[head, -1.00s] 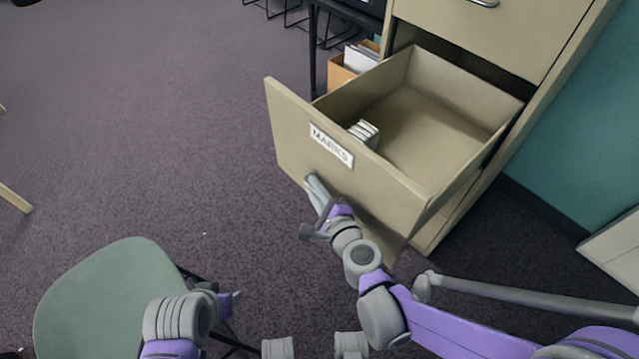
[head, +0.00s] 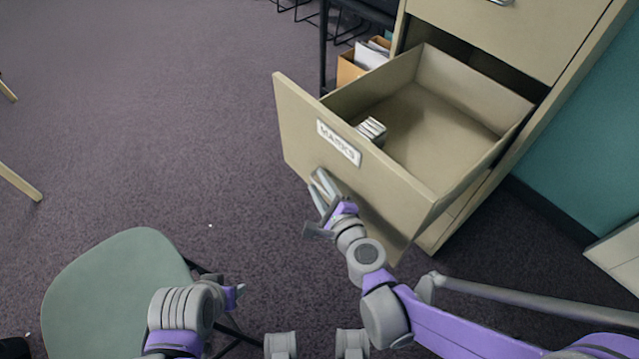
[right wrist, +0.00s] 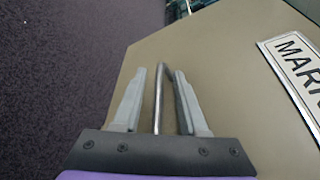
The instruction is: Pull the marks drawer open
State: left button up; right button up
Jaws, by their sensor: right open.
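The marks drawer (head: 290,120) is a beige drawer pulled well out of the cabinet, with a white MARKS label (head: 338,143) on its front. Its inside is in view, with a small stack of white items (head: 371,130) near the front. My right gripper (head: 320,186) is at the drawer front below the label. In the right wrist view its two fingers (right wrist: 160,95) stand apart on either side of the metal bar handle (right wrist: 159,98), not closed on it. My left gripper (head: 238,292) is low in the head view, over the chair, away from the drawer; its fingers are too small to judge.
A green chair (head: 105,290) stands at lower left. The cabinet (head: 490,35) has another closed drawer above. A cardboard box with papers (head: 350,70) sits behind the drawer, under a dark table.

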jog(key=p+v, duration=0.2)
jog(key=v, duration=0.8)
jog(key=shift+s, duration=0.3)
jog(key=shift+r, duration=0.15)
